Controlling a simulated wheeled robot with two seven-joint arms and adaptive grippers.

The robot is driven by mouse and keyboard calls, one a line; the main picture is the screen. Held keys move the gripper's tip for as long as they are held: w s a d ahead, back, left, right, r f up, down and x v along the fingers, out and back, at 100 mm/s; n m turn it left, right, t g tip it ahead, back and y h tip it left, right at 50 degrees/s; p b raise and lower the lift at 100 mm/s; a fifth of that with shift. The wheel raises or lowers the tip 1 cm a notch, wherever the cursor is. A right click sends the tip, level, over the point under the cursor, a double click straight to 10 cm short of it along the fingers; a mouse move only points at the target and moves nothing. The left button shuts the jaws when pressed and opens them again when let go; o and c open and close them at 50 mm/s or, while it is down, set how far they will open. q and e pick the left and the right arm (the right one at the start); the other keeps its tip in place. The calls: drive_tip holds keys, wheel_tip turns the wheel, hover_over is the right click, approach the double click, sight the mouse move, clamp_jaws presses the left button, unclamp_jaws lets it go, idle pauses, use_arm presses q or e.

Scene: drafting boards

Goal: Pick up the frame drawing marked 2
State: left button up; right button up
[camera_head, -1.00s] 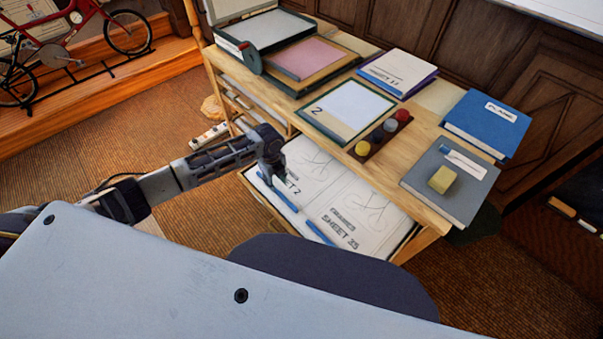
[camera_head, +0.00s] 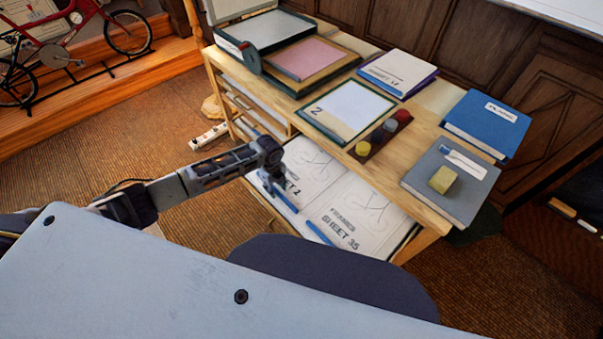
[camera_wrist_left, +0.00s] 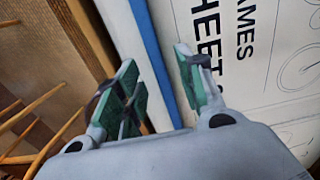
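The drawing labelled FRAMES, SHEET 2 (camera_head: 311,171) lies in the left half of the open drawer, with a blue strip (camera_head: 285,201) along its near edge. My left gripper (camera_head: 267,182) is at the left end of that strip, its arm covering part of the sheet's edge. In the left wrist view the gripper (camera_wrist_left: 156,58) is open, with the blue strip (camera_wrist_left: 155,60) running between its fingers. Lettering on the sheet (camera_wrist_left: 228,45) shows beside the right finger. I cannot tell whether the fingers touch the strip. My right gripper is not in view.
Sheet 35 (camera_head: 354,215) lies to the right in the same drawer, with its own blue strip (camera_head: 319,232). Above, the desktop holds a green-framed board marked 2 (camera_head: 349,107), a rack of coloured knobs (camera_head: 376,140), a blue box (camera_head: 487,122) and a grey book (camera_head: 462,193).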

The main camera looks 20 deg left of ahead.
use_arm(q)
drive_tip(key=shift+f, duration=0.65)
drive_tip(key=c, duration=0.7)
clamp_jaws()
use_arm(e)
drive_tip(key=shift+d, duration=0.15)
